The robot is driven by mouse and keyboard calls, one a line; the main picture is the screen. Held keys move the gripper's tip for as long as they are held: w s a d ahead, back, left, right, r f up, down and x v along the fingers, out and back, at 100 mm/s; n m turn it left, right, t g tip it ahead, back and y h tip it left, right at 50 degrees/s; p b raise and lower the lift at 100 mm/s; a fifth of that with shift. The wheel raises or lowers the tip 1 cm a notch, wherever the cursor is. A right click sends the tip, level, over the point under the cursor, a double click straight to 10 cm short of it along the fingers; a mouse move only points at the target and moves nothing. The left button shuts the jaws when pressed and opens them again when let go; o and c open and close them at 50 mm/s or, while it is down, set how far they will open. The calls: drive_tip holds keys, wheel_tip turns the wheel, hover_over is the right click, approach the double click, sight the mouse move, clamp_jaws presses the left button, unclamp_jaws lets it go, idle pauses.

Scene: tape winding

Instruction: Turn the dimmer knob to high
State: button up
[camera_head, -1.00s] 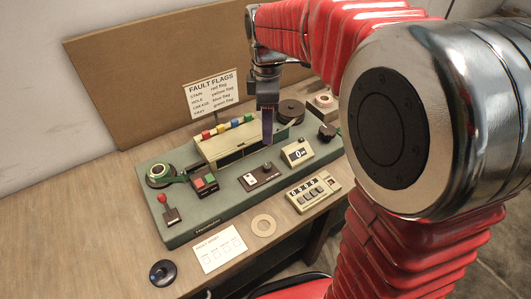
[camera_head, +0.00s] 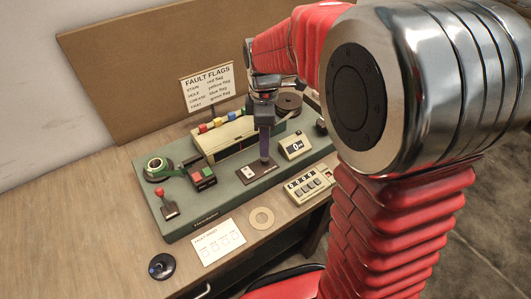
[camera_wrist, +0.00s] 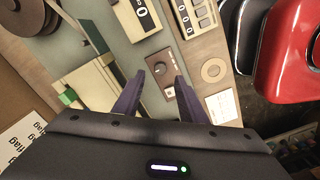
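The dimmer panel (camera_head: 251,178) is a small dark brown box on the green machine bed, partly hidden behind my gripper in the head view. Its round dark dimmer knob (camera_wrist: 160,68) shows in the wrist view, with a small pale detail lower on the panel. My gripper (camera_head: 264,160) points down over the panel; it also shows in the wrist view (camera_wrist: 158,76). Its two purple fingers are apart, with the knob showing between their tips. I cannot tell whether the fingertips touch the knob. The knob's setting is too small to read.
A counter box (camera_head: 295,146) and a cream keypad box (camera_head: 310,185) stand close on the right. A cream cover (camera_head: 222,137) lies behind.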

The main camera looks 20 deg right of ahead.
sight(265, 160)
wheel_tip(265, 160, down, 6)
drive_tip(key=shift+r, duration=0.1)
drive_tip(key=shift+c, duration=0.5)
clamp_jaws()
drive_tip(key=shift+d, duration=0.1)
